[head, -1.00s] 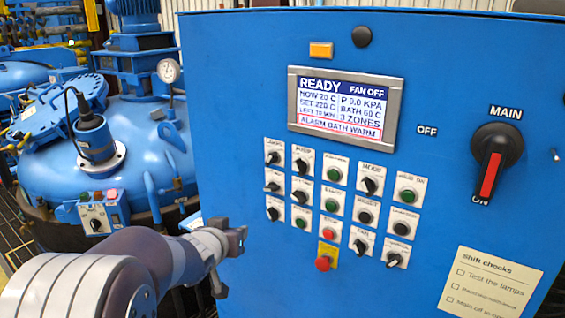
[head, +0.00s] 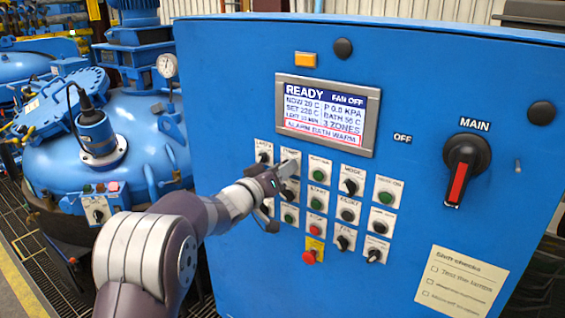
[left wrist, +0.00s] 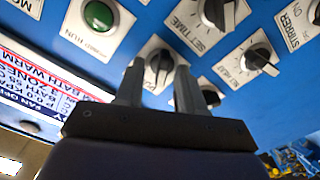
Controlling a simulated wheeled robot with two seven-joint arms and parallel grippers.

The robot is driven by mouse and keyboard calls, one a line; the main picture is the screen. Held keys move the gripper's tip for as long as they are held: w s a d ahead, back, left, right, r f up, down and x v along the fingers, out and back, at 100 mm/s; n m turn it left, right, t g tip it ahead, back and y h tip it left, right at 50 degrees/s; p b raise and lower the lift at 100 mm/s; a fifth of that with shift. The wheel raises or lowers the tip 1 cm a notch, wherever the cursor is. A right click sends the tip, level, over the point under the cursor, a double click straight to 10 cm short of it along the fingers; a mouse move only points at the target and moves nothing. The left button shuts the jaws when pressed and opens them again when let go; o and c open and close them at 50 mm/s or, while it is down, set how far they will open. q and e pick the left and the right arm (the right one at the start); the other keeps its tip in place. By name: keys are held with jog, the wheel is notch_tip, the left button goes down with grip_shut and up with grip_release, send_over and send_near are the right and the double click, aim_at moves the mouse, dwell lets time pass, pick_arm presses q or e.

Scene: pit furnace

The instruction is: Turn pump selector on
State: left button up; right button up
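The pump selector is a black knob on a white plate in the top row of the blue panel. In the head view its plate (head: 289,155) shows beside my left gripper (head: 278,176), which hides most of the knob. In the left wrist view, turned over, the pump selector (left wrist: 160,67) sits between the two fingertips of my left gripper (left wrist: 158,80). The fingers are apart, one on each side of the knob; I cannot tell whether they touch it. Its label is mostly hidden. My right gripper is in neither view.
Close neighbours are a green button (left wrist: 99,16), the set time knob (left wrist: 220,12) and another knob (left wrist: 258,58). The display (head: 326,113) reads READY. A red button (head: 309,257) sits low on the panel. The main switch (head: 464,168) is at the right.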

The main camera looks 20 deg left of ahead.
pick_arm(q)
jog(key=shift+w+a+f, duration=0.1)
jog(key=shift+w+a, duration=0.05)
jog(key=shift+w, duration=0.15)
jog(key=shift+s, duration=0.1)
jog(key=shift+c, duration=0.6)
jog(key=shift+d, duration=0.2)
jog(key=c, duration=0.5)
jog(key=shift+a, duration=0.1)
grip_shut()
